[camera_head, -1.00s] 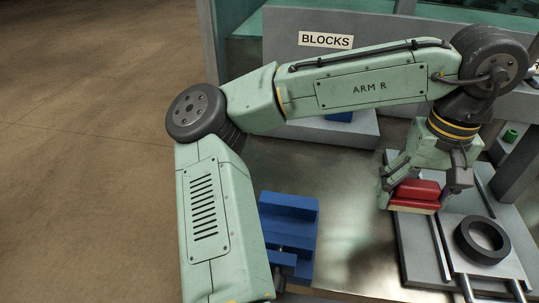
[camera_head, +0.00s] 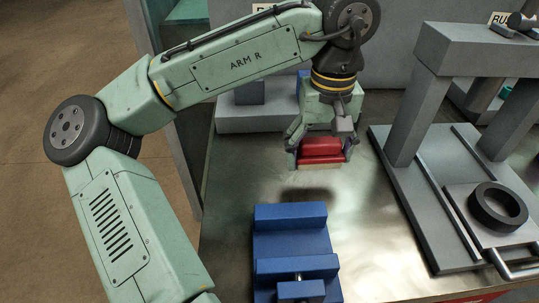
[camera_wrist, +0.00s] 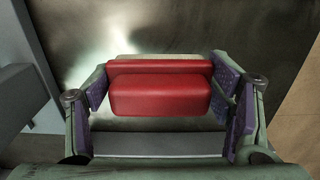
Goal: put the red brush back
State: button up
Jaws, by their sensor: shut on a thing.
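The red brush (camera_head: 321,150) has a red block-shaped back and a pale strip along its lower edge. My gripper (camera_head: 320,148) is shut on it and holds it above the metal bench top, with a dark shadow on the bench below. In the wrist view the brush (camera_wrist: 160,88) lies between the two purple-padded fingers (camera_wrist: 165,95), one at each side. The place where the brush belongs cannot be told from these frames.
A blue vise (camera_head: 291,240) stands at the front of the bench (camera_head: 370,240). On the right, a grey press frame (camera_head: 408,120) stands on a plate with a black ring (camera_head: 497,206). A grey step (camera_head: 245,118) lies behind my gripper. Bare bench lies between vise and press.

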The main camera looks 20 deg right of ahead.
jog(key=p, duration=0.1)
send_over(271, 170)
jog(key=shift+s+d+f, duration=0.3)
jog(key=shift+d, duration=0.05)
jog(key=shift+w+a+f, duration=0.2)
jog(key=shift+w+a, duration=0.05)
jog(key=shift+a, duration=0.15)
jog(key=shift+f+p, duration=0.5)
jog(key=shift+f, duration=1.2)
jog(key=o, duration=1.5)
jog(key=shift+f, duration=0.1)
notch_tip(271, 170, up, 12)
jog(key=shift+r+b, duration=0.15)
jog(key=shift+b, duration=0.3)
